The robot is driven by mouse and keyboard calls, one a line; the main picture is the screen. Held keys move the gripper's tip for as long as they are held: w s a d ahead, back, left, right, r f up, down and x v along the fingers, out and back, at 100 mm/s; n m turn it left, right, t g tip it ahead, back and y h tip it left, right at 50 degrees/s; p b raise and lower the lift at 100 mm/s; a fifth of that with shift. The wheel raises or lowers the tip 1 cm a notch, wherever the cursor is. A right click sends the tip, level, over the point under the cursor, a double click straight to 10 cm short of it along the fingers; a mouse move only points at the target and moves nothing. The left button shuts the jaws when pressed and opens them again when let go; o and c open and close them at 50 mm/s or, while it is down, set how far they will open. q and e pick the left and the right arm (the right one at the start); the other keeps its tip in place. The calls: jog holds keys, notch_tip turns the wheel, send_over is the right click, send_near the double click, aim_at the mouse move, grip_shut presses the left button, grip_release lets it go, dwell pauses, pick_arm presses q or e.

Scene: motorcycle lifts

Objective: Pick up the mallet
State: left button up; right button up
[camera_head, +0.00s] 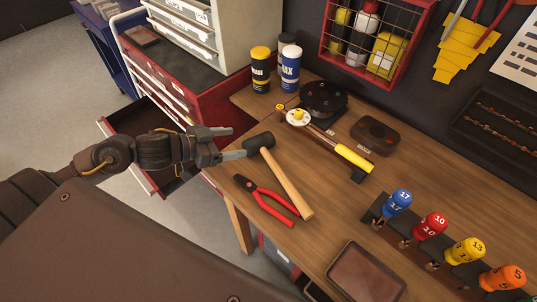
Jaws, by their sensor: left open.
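The mallet (284,180) lies on the wooden workbench, with a black head at the upper left and a pale wooden handle running down to the right. My left gripper (240,147) reaches in from the left at the bench's left edge. It is open, and its fingertips are just left of the mallet head, very close to it. I cannot tell whether they touch it. My right gripper is not in view.
Red-handled pliers (265,199) lie just left of the mallet handle. A yellow-handled tool (340,150) lies beyond it. A brown tray (366,276) and a rack of coloured numbered handles (432,226) are to the right. An open drawer (150,125) is below my left arm.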

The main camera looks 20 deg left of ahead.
aim_at(258, 138)
pick_arm(q)
jog(key=shift+w+d+f, duration=0.2)
jog(key=shift+w+d, duration=0.4)
jog(key=shift+w, duration=0.1)
jog(key=p+x, duration=0.1)
jog(key=x, duration=0.4)
jog(key=shift+r+p, duration=0.1)
jog(key=shift+p, duration=0.3)
jog(key=shift+c, duration=0.8)
jog(key=c, duration=1.2)
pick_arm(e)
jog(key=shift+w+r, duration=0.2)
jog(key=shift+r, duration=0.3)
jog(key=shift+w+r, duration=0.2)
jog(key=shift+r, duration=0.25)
